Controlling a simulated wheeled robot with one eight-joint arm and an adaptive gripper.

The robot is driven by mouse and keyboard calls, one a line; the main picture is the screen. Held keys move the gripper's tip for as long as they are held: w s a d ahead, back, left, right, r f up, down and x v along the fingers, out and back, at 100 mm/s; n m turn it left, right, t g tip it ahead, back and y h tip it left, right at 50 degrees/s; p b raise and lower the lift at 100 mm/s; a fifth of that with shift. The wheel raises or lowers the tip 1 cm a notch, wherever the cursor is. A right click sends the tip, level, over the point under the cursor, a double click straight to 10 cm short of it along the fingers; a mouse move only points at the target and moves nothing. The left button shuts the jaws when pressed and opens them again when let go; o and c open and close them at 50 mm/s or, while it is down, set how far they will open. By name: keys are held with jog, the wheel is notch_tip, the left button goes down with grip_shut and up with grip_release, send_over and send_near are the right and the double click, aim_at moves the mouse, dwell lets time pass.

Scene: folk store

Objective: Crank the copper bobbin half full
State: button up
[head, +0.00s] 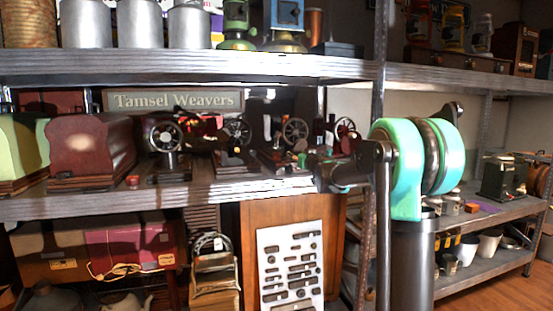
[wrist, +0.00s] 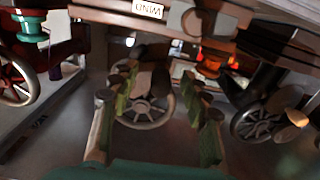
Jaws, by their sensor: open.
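Several small dark machines with spoked wheels stand on the middle shelf in the head view, one wheel at the left (head: 165,137) and another near the middle (head: 295,130). In the wrist view my gripper (wrist: 157,88) is open, its green-padded fingers on either side of a pale spoked wheel (wrist: 145,105). I cannot tell whether the fingers touch it. A "WIND" label (wrist: 149,8) appears upside down above it. Another spoked wheel (wrist: 255,122) with a wooden knob (wrist: 297,117) is at the right. I cannot pick out the copper bobbin with certainty.
A teal spool (wrist: 30,27) and a reddish wheel (wrist: 14,80) are at the wrist view's left. A "Tamsel Weavers" sign (head: 174,100) hangs behind the machines. A dark red box-like case (head: 92,147) stands left. The upper shelf (head: 190,66) and a metal post (head: 378,70) bound the space.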

jog(key=shift+s, duration=0.15)
jog(key=v, duration=0.8)
jog(key=shift+s+d, duration=0.15)
jog(key=shift+s, duration=0.2)
dwell(0.5)
jog(key=s+d+f+m+g+h, duration=0.4)
jog(key=s+d+f+m+h, duration=0.45)
jog(key=s+d+f, duration=0.8)
jog(key=s+a+f+n+g+y, duration=0.1)
jog(key=s+a+f+n+g, duration=0.1)
jog(key=s+f, duration=0.9)
jog(key=s+a+f+n+g+y, duration=0.2)
jog(key=s+a+f+g, duration=0.3)
jog(key=s+f, duration=0.7)
jog(key=s+n+g, duration=0.1)
jog(key=s+g, duration=0.1)
jog(key=s, duration=0.2)
jog(key=shift+s+a+f, duration=0.25)
jog(key=shift+s, duration=0.1)
